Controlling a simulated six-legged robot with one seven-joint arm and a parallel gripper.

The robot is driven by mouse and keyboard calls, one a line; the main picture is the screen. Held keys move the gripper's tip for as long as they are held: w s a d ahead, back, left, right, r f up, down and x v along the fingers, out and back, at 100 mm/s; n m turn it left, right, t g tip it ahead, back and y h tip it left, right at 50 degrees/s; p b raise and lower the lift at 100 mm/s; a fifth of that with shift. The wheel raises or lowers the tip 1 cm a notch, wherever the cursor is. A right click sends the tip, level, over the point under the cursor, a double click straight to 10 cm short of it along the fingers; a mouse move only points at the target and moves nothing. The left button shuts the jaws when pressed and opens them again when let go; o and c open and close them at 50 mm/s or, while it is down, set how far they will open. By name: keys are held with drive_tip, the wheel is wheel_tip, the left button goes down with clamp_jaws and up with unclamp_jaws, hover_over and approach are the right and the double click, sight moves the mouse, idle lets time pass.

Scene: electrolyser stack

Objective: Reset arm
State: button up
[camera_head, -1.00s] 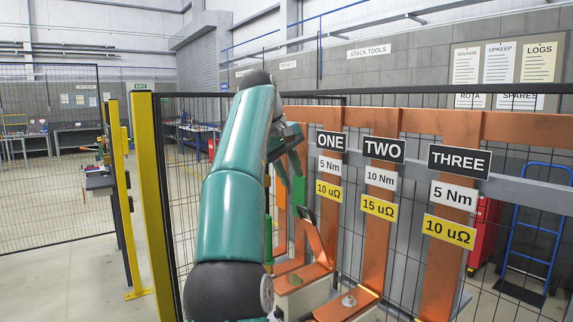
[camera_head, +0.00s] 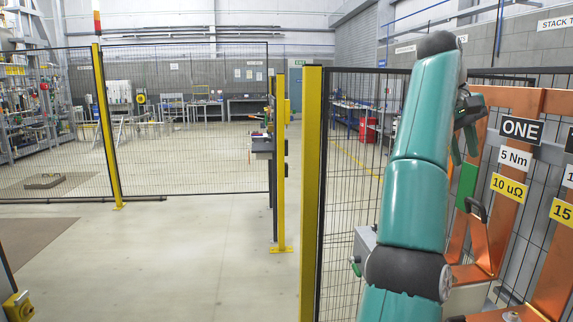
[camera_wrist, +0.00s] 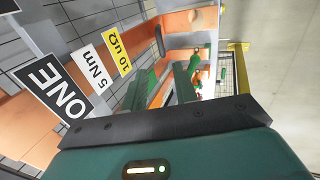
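My gripper (camera_head: 464,148) is at the upper right in the head view, at the end of my raised teal arm, in front of the copper bars. In the wrist view its two fingers (camera_wrist: 160,88) stand apart, with nothing visible held between them. The copper bar with the black ONE sign (camera_head: 521,129) is right of the gripper. The ONE sign (camera_wrist: 50,88) shows turned on its side at the left of the wrist view. A green block (camera_head: 466,186) is below the gripper in the head view; whether they touch is unclear.
A yellow post (camera_head: 311,190) and mesh fence stand left of my arm. A second yellow post (camera_head: 280,160) is beyond them. The pale floor (camera_head: 190,245) at the left is open. Workbenches (camera_head: 255,107) stand far back. A grey box (camera_head: 364,250) is close beside my arm.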

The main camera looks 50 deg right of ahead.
drive_tip(key=shift+w, duration=0.15)
drive_tip(key=w+a+f+n+t, duration=0.2)
drive_tip(key=w+a+t, duration=0.1)
drive_tip(key=w+a, duration=0.6)
drive_tip(key=w+a+f+n+t, duration=0.1)
drive_tip(key=w+a+f+t, duration=0.1)
drive_tip(key=w+a, duration=0.65)
drive_tip(key=w+a+f+n+t+y, duration=0.1)
drive_tip(key=w+a+f, duration=0.3)
drive_tip(key=a, duration=0.4)
drive_tip(key=w+a+f+n+t, duration=0.1)
drive_tip(key=w+a+f, duration=0.3)
drive_tip(key=a, duration=0.4)
drive_tip(key=s+a+f+n+t+y, duration=0.1)
drive_tip(key=s+a+f, duration=0.2)
drive_tip(key=a+f, duration=0.6)
drive_tip(key=s+a+f+n+y, duration=0.1)
drive_tip(key=s+a+f, duration=0.3)
drive_tip(key=a+f, duration=0.6)
drive_tip(key=a+n, duration=0.1)
drive_tip(key=a, duration=0.2)
drive_tip(key=shift+a+t+y, duration=0.3)
drive_tip(key=shift+a+t, duration=0.05)
drive_tip(key=shift+t, duration=0.05)
drive_tip(key=shift+d, duration=0.15)
